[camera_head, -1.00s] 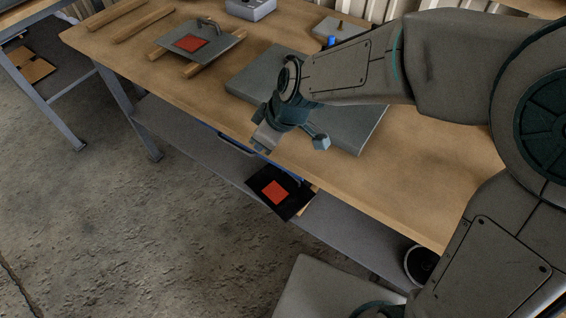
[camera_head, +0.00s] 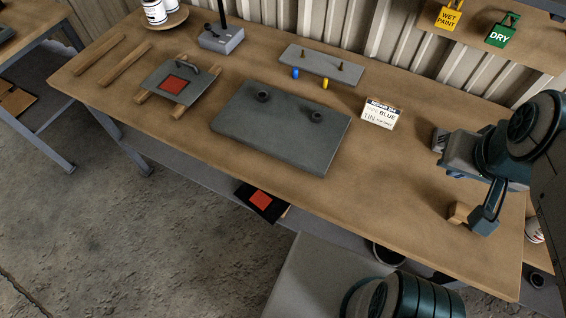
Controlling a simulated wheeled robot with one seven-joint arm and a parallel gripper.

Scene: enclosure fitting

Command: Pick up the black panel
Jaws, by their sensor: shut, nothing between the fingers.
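The black panel (camera_head: 270,212) lies on the lower shelf under the workbench and juts out past the bench's front edge. It has a red square (camera_head: 260,200) on it, and its back part is hidden under the tabletop. My gripper (camera_head: 438,141) is at the right end of the bench, above the tabletop and well apart from the panel. It is shut and empty.
A grey plate with two dark knobs (camera_head: 285,137) lies mid-bench. A grey panel with handle and red square (camera_head: 183,75) rests on wooden strips at left. A card (camera_head: 381,113) and a small wooden block (camera_head: 460,212) are at right.

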